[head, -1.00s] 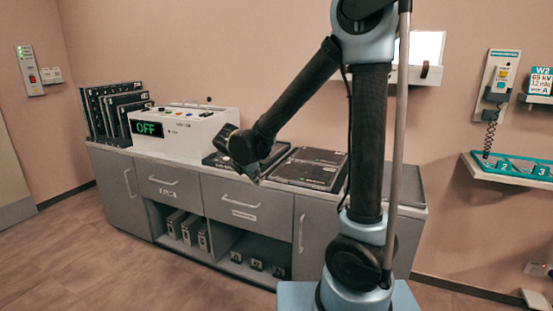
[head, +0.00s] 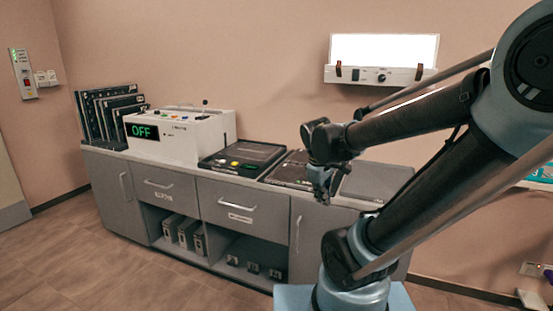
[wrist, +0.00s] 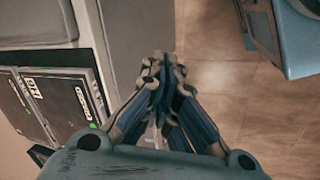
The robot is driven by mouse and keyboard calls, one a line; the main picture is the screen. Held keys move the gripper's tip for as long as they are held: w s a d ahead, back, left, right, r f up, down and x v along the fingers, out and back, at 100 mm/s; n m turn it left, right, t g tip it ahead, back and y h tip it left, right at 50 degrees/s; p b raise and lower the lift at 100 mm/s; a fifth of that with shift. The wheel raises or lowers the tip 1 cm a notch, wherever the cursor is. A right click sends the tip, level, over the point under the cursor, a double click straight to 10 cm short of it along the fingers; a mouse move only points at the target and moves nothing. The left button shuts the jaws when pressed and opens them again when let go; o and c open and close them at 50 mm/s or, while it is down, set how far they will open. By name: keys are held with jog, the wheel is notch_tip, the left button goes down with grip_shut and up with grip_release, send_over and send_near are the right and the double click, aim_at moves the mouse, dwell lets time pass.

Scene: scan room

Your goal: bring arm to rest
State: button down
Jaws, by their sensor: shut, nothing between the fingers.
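My gripper (head: 322,190) hangs from the folded arm in the head view, in front of the right part of the grey cabinet (head: 240,203). In the wrist view my gripper (wrist: 160,68) is shut, its fingertips together with nothing between them. The floor shows beyond the fingertips, with the cabinet's edge to their left. The gripper appears apart from the cabinet, though its exact distance is hard to tell.
A white console (head: 185,137) reading OFF stands on the cabinet beside upright dark folders (head: 98,117). A black tray (head: 243,158) with coloured buttons and flat dark cases (head: 289,170) lie to its right. A lit viewing box (head: 382,50) hangs on the wall. Floor at left is clear.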

jog(key=s+d+f+m+y, duration=0.1)
jog(key=s+f+m, duration=0.1)
jog(key=s+m, duration=0.2)
jog(key=s+d+f+m+y, duration=0.1)
jog(key=s+d+f+m, duration=0.1)
jog(key=s+m, duration=0.3)
jog(key=shift+s+d+f+m, duration=0.3)
jog(key=shift+s+f, duration=0.05)
jog(key=shift+s, duration=0.25)
jog(key=shift+w+f, duration=0.2)
jog(key=shift+w, duration=0.25)
dwell(0.9)
